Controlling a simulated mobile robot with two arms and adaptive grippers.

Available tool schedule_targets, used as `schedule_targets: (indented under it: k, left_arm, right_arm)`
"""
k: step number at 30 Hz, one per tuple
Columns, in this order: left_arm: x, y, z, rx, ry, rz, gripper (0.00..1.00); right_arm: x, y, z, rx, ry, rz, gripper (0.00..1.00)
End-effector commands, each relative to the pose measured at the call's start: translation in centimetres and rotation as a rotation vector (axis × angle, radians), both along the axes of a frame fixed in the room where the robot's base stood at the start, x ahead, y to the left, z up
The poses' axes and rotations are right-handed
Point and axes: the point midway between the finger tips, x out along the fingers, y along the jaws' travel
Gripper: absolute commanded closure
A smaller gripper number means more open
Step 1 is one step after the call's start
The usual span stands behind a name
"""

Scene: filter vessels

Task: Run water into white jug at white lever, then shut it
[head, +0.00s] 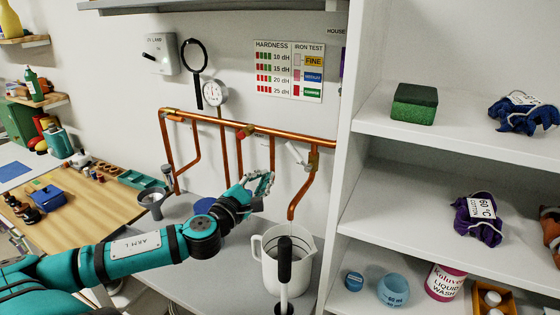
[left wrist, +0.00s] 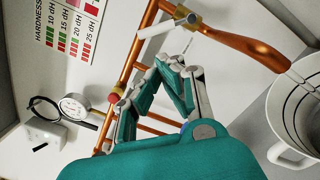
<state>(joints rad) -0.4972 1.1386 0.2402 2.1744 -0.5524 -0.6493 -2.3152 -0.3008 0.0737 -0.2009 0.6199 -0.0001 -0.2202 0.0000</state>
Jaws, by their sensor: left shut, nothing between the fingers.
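The white jug (head: 268,268) stands on the grey counter below the open end of a copper spout (head: 294,209). The white lever (head: 295,154) sits tilted by the brass valve on the spout's pipe. It also shows as a white bar in the left wrist view (left wrist: 155,30). My left gripper (head: 265,180) is shut and empty, left of the spout and just below the lever, seemingly apart from it. My right gripper is out of view.
A black-handled tool (head: 285,258) stands in front of the jug and hides part of it. Copper pipes (head: 240,130) run along the wall behind my gripper. A white shelf unit (head: 345,170) closes off the right. A grey funnel (head: 152,200) is at the left.

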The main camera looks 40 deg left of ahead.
Motion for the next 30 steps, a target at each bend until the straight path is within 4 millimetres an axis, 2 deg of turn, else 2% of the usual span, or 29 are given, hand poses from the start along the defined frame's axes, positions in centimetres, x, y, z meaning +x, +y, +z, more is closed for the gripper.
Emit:
schedule_targets:
  k: [21, 30]
  left_arm:
    - [7.7, 1.7, 0.6, -0.008, -0.004, 0.005, 1.0]
    - [9.0, 1.8, 0.4, -0.004, -0.001, 0.001, 1.0]
  right_arm:
    - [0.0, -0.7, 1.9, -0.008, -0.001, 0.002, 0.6]
    - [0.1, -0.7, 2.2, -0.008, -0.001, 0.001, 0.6]
